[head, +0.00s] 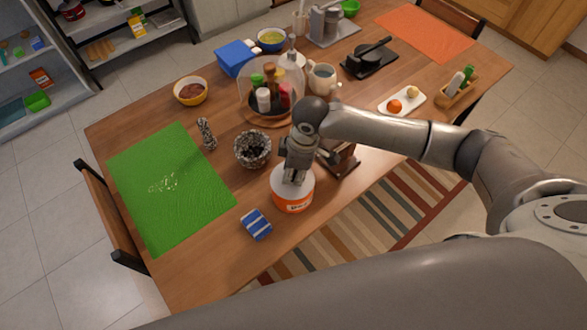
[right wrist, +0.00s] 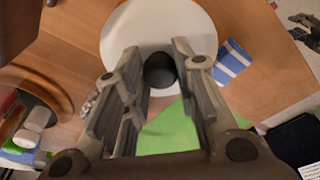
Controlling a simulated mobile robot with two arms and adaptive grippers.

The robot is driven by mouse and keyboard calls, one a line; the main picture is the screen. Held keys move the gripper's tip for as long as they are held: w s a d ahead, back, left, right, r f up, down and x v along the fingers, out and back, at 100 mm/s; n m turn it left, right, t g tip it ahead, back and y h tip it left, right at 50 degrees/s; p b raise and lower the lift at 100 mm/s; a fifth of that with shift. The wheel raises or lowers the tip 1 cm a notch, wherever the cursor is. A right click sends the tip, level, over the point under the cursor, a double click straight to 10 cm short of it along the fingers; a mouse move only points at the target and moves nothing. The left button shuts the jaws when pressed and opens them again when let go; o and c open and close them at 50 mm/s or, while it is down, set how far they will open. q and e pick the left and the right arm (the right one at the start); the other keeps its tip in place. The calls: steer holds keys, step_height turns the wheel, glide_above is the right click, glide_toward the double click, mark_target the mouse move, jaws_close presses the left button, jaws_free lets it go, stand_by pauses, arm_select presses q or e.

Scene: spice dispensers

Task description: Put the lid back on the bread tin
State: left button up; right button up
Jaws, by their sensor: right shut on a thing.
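The bread tin (head: 293,203) is a round orange container with a white label, near the front edge of the table. Its round white lid (head: 305,186) lies directly over the tin's top and looks level. I cannot tell whether it touches the rim. My right gripper (head: 294,178) points down over the lid. In the right wrist view, its fingers (right wrist: 157,62) stand on both sides of the lid's black knob (right wrist: 160,72) and are shut on it. The white lid (right wrist: 160,22) fills the top of that view and hides the tin. My left gripper is not in view.
A blue-striped packet (head: 256,224) lies left of the tin, near a green mat (head: 170,190). A dark speckled bowl (head: 253,149) and a brown stand (head: 342,162) are close by. A glass-domed spice tray (head: 268,118) stands farther back. Bare table lies in front of the packet.

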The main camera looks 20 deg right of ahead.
steer(key=o, duration=1.1)
steer(key=shift+r, duration=0.1)
steer(key=r, duration=0.4)
steer(key=d+r, duration=0.1)
steer(key=r, duration=0.6)
steer(key=shift+s+d+r, duration=0.35)
